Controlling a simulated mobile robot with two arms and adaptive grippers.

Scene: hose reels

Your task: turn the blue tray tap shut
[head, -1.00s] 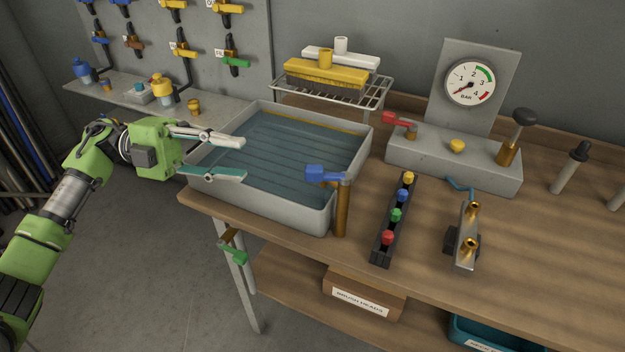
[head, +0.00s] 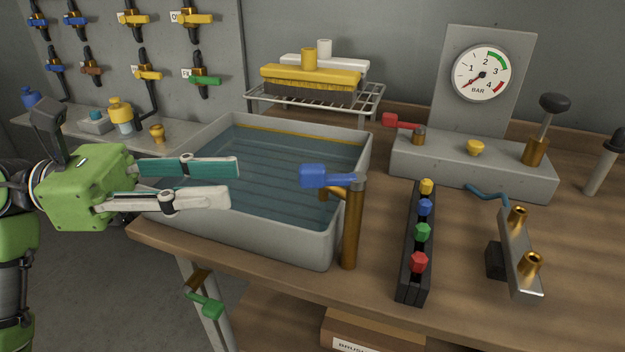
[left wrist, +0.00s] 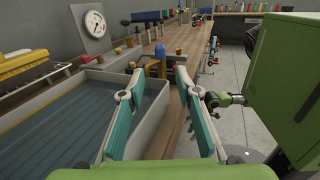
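The blue tray tap has a blue lever handle (head: 326,177) on top of a brass post (head: 352,230) at the tray's front right corner. The handle points left, over the grey tray (head: 300,243), which holds water. My left gripper (head: 234,182) is open and empty over the tray, left of the handle and apart from it. In the left wrist view the blue handle (left wrist: 160,50) shows beyond and between the open fingertips (left wrist: 160,77). My right gripper is not in the head view; a small grey and green part (left wrist: 226,100) in the left wrist view may be it, too small to read.
Right of the tap, a black strip (head: 410,270) carries coloured knobs. Behind it stand a grey block (head: 500,176) with a red lever (head: 402,122) and a pressure gauge (head: 482,73). A wire rack (head: 318,98) with brushes is behind the tray. A green-handled tap (head: 206,301) hangs below the table edge.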

